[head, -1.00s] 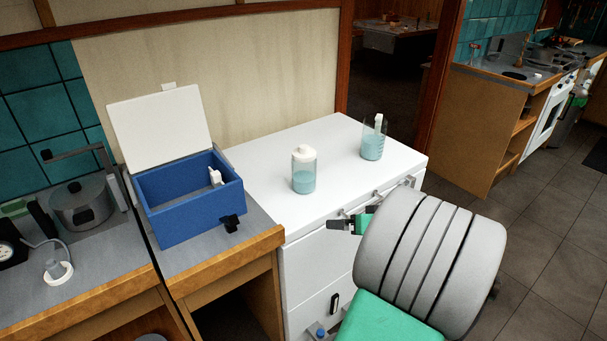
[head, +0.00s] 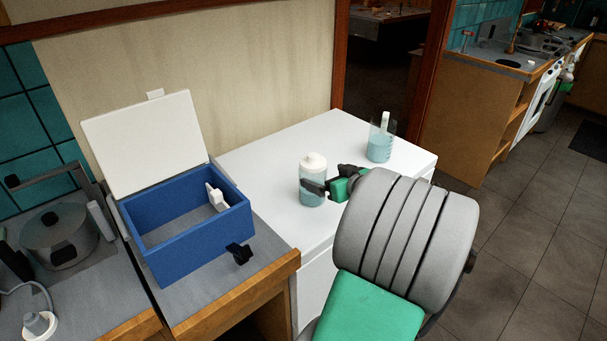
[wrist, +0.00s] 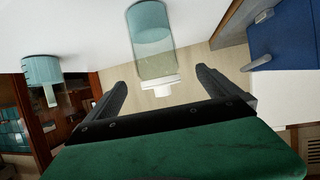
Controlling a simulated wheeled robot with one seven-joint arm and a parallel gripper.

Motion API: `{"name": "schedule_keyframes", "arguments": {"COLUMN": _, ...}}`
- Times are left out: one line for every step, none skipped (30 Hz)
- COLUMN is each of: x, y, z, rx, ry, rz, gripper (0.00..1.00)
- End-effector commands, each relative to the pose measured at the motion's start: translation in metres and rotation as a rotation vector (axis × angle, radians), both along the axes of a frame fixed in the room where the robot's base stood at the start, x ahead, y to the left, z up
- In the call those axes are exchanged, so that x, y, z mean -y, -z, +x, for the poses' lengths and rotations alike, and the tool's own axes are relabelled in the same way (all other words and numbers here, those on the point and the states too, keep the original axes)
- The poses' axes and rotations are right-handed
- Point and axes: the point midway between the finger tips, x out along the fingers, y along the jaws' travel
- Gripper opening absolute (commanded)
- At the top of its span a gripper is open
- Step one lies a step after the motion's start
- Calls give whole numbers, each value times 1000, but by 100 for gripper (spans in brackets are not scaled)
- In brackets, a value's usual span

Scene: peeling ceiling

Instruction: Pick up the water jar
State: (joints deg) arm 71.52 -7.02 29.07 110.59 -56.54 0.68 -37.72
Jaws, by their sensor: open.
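The water jar (head: 313,168), clear with a white lid and pale blue liquid, stands upright on the white cabinet top in the head view. Its lower part is partly hidden by a finger. My gripper (head: 330,180) is open at the jar's right and near side. In the wrist view, which looks upside down, the jar (wrist: 152,42) lies ahead between the directions of the two fingers of my gripper (wrist: 160,82). The fingers appear not to be closed on it; whether one touches it I cannot tell.
A beaker (head: 380,148) with blue liquid and a white stick stands behind and right of the jar. An open blue box (head: 200,240) with a white lid is on the left counter. The white cabinet top (head: 270,160) is otherwise clear.

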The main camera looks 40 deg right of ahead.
Motion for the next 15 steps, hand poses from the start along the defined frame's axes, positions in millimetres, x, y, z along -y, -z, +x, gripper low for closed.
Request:
{"name": "schedule_keyframes", "arguments": {"x": 0, "y": 1, "z": 2, "rx": 0, "ry": 0, "rz": 0, "gripper": 100}}
{"name": "schedule_keyframes", "arguments": {"x": 1, "y": 1, "z": 4, "rx": 0, "ry": 0, "rz": 1, "gripper": 100}}
{"name": "schedule_keyframes", "arguments": {"x": 2, "y": 3, "z": 8, "rx": 1, "ry": 2, "rz": 1, "gripper": 100}}
{"name": "schedule_keyframes", "arguments": {"x": 4, "y": 5, "z": 11, "rx": 0, "ry": 4, "rz": 2, "gripper": 100}}
{"name": "schedule_keyframes", "arguments": {"x": 5, "y": 7, "z": 14, "rx": -1, "ry": 5, "rz": 2, "gripper": 100}}
{"name": "schedule_keyframes", "arguments": {"x": 7, "y": 8, "z": 18, "rx": -1, "ry": 8, "rz": 2, "gripper": 100}}
{"name": "schedule_keyframes", "arguments": {"x": 10, "y": 10, "z": 21, "rx": 0, "ry": 12, "rz": 2, "gripper": 100}}
{"name": "schedule_keyframes", "arguments": {"x": 11, "y": 11, "z": 24, "rx": -1, "ry": 13, "rz": 2, "gripper": 100}}
{"name": "schedule_keyframes", "arguments": {"x": 13, "y": 14, "z": 29, "rx": -2, "ry": 14, "rz": 3, "gripper": 100}}
{"name": "schedule_keyframes", "arguments": {"x": 14, "y": 15, "z": 34, "rx": -1, "ry": 15, "rz": 3, "gripper": 100}}
{"name": "schedule_keyframes", "arguments": {"x": 15, "y": 18, "z": 39, "rx": -2, "ry": 15, "rz": 4, "gripper": 100}}
{"name": "schedule_keyframes", "arguments": {"x": 17, "y": 21, "z": 46, "rx": -3, "ry": 15, "rz": 3, "gripper": 100}}
{"name": "schedule_keyframes", "arguments": {"x": 18, "y": 23, "z": 51, "rx": -1, "ry": 15, "rz": 3, "gripper": 100}}
{"name": "schedule_keyframes", "arguments": {"x": 18, "y": 26, "z": 55, "rx": -2, "ry": 14, "rz": 3, "gripper": 100}}
{"name": "schedule_keyframes", "arguments": {"x": 20, "y": 28, "z": 60, "rx": -1, "ry": 16, "rz": 1, "gripper": 100}}
